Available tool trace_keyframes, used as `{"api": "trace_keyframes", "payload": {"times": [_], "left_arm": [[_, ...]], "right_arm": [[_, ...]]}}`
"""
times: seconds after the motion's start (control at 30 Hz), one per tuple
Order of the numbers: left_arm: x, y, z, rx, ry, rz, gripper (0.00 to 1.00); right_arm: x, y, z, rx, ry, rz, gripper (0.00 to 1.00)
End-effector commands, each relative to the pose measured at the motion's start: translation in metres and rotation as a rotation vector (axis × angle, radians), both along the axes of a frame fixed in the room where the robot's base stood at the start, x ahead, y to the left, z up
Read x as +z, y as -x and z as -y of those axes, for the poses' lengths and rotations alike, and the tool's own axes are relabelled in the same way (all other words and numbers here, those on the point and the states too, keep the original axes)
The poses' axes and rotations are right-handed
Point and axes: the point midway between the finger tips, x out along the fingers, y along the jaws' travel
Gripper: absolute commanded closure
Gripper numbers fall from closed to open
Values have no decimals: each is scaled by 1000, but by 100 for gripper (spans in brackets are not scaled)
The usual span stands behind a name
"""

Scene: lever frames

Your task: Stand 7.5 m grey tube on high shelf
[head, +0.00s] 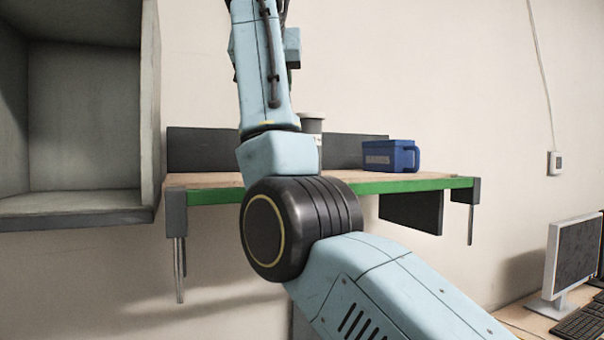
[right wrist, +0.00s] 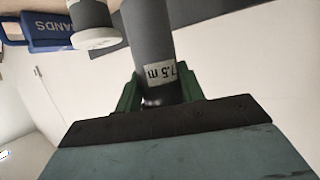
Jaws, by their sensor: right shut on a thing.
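The grey tube (right wrist: 150,35) with a white "7.5 m" label shows in the right wrist view, where the picture is upside down. My right gripper (right wrist: 158,95) has its green fingers shut on the tube near its upper end. The tube's lower end is out of frame, so I cannot tell whether it touches the shelf. The high shelf (head: 420,184) is a wooden board with a green front edge in the head view. My right arm crosses in front of it, and the right gripper is out of that view. My left gripper is in neither view.
A blue "BANDS" bin (head: 390,156) stands on the shelf's right part. A grey container with a pale top (head: 312,124) stands left of it, partly behind my arm. A grey open cabinet (head: 85,110) is at left. A monitor (head: 575,255) is at lower right.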

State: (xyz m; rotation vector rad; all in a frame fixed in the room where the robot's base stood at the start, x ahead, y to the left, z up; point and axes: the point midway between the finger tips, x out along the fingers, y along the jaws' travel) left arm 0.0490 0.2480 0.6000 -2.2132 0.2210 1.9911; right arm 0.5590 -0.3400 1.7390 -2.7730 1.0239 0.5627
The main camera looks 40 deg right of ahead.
Motion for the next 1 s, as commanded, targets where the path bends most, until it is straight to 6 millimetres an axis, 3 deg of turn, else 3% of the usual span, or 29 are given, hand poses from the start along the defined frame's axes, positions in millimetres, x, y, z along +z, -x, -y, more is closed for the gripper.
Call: {"api": "trace_keyframes", "payload": {"times": [0.17,0.3,0.47,0.73,1.0], "left_arm": [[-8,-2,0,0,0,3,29],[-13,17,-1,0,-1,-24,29],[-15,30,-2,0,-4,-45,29],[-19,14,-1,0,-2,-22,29],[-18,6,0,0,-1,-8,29]], "right_arm": [[-23,0,0,0,1,4,91],[-45,1,0,1,1,3,91],[-58,1,0,-1,1,3,91],[-94,1,0,0,1,3,91],[-98,2,0,-1,1,4,91]]}}
